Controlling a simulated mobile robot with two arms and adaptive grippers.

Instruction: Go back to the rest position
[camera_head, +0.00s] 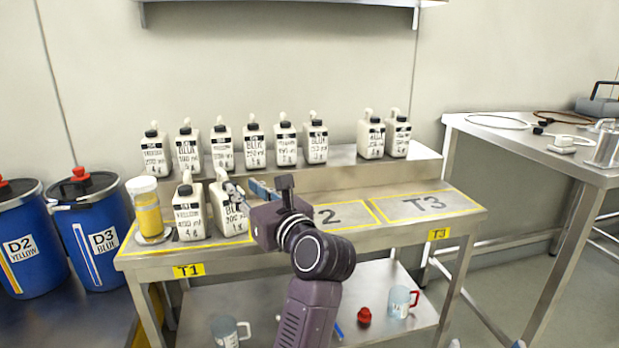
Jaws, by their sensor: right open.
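My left gripper (236,192) is over the front left of the steel bench (300,262). Its fingertips overlap the top of a white bottle marked BLUE (227,222). I cannot tell whether they touch it or are shut. Beside that bottle stands a white bottle marked YELLOW (188,215). A clear jar with yellow contents and a white lid (149,213) stands left of them, in area T1. My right gripper (487,345) shows only as two fingertips at the bottom edge, set wide apart and empty.
Several white bottles stand on the raised back shelf (425,152). Areas T2 and T3 (425,204) look clear. Two mugs and a red cap (364,316) are on the lower shelf. Blue drums (102,240) stand left; another table (540,150) stands right.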

